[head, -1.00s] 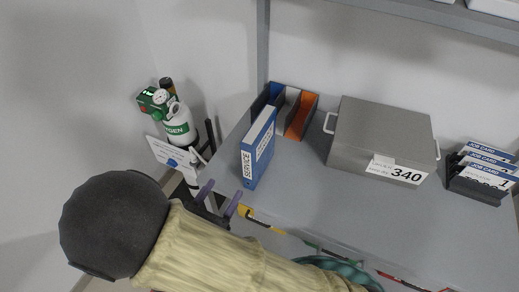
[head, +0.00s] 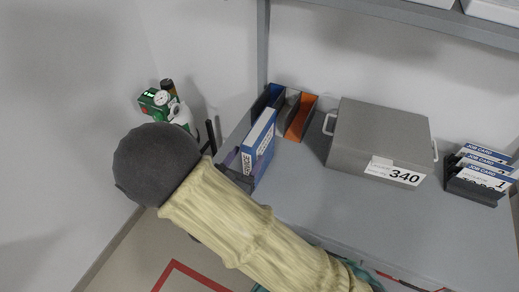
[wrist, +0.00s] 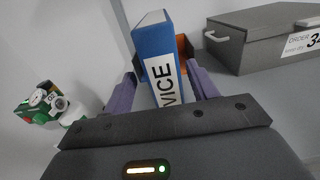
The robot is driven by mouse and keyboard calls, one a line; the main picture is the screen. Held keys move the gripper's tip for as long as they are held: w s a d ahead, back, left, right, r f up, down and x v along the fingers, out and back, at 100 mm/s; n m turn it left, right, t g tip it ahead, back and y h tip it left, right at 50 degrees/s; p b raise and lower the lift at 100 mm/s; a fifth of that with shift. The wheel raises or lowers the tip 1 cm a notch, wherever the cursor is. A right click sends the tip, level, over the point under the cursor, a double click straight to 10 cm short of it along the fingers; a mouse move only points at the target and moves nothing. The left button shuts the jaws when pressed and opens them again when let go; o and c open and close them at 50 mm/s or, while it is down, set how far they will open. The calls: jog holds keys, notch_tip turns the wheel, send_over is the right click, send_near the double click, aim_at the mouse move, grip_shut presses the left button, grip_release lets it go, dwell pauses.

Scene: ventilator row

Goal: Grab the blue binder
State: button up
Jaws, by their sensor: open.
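The blue binder (head: 262,134) stands upright on the left end of the grey shelf, its white "SERVICE" spine label facing out. In the wrist view the binder (wrist: 152,42) rises between the two purple fingers of my gripper (wrist: 162,82), one finger on each side. The gripper is open, and gaps seem to show beside the binder. The lower part of the binder is hidden behind the gripper body. In the head view my gripper (head: 238,168) is at the binder's front, partly hidden by my arm.
Behind the binder stand blue, grey and orange file holders (head: 301,118). A grey metal box (head: 382,135) marked 340 sits to the right, with a rack of job cards (head: 478,180) beyond it. A green-and-white oxygen cylinder (head: 181,114) stands left of the shelf.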

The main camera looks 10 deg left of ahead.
jog(key=x, duration=0.3)
jog(key=p+x, duration=0.1)
jog(key=x, duration=0.1)
jog(key=shift+d+r, duration=0.1)
jog(key=shift+d, duration=0.2)
jog(key=shift+c, duration=0.2)
grip_shut()
dwell(0.4)
